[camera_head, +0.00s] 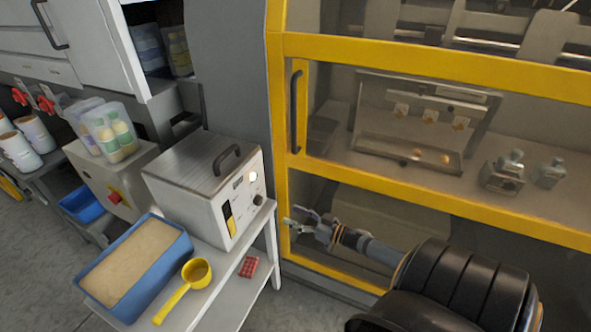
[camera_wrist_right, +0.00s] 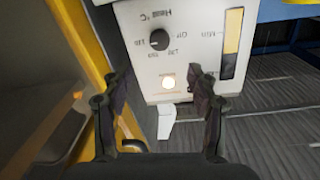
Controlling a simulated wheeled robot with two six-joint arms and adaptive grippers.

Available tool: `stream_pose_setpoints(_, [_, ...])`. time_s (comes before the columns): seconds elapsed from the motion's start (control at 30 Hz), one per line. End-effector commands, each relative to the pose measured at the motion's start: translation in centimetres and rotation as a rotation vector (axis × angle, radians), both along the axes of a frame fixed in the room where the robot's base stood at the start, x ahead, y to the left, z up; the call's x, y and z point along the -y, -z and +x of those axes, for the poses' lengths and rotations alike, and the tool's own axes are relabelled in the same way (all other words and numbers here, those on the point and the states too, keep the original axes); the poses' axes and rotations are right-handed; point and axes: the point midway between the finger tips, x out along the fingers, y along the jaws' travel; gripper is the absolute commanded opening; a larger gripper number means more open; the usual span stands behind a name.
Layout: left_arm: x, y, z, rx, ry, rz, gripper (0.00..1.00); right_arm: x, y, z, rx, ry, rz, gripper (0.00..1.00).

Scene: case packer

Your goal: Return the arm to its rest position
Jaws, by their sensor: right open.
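My right gripper (camera_head: 303,222) is open and empty in the head view. It is in front of the yellow-framed cabinet's lower part, right of the white heater box (camera_head: 215,190). My right arm (camera_head: 440,285) reaches in from the lower right. In the right wrist view the two fingers of my right gripper (camera_wrist_right: 158,95) are spread apart with nothing between them. Beyond them is the heater box's control panel (camera_wrist_right: 190,45), with a black dial and a lit lamp. My left gripper is not in view.
The yellow-framed glass door (camera_head: 430,175) is shut, with bottles (camera_head: 510,170) behind it. Clear bins of bottles (camera_head: 110,135) stand at left.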

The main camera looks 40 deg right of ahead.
Motion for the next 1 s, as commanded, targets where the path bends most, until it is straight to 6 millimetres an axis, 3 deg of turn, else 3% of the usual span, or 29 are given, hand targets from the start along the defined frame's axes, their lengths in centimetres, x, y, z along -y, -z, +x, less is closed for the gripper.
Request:
stream_pose_setpoints(0.43, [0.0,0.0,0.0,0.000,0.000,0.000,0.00,0.0,0.0,0.0,0.000,0.001,0.000,0.59])
stream_pose_setpoints(0.53, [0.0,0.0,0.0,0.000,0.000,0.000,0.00,0.6,1.8,-0.3,-0.031,0.044,-0.015,0.59])
stream_pose_setpoints(0.57, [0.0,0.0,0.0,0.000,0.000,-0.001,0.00,1.0,3.0,-0.6,-0.053,0.073,-0.029,0.59])
stream_pose_setpoints(0.67, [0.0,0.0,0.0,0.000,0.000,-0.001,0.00,2.5,9.3,-2.6,-0.180,0.204,-0.097,0.59])
stream_pose_setpoints(0.77, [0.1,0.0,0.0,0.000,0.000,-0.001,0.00,3.2,17.3,-6.6,-0.374,0.327,-0.190,0.59])
stream_pose_setpoints(0.8, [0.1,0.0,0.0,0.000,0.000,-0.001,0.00,3.1,20.3,-8.6,-0.458,0.360,-0.226,0.59])
stream_pose_setpoints(0.87, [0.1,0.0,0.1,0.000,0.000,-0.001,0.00,2.3,24.6,-11.9,-0.587,0.392,-0.275,0.59])
stream_pose_setpoints(1.0, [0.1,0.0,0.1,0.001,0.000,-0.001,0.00,-1.5,32.9,-20.6,-0.890,0.392,-0.375,0.59])
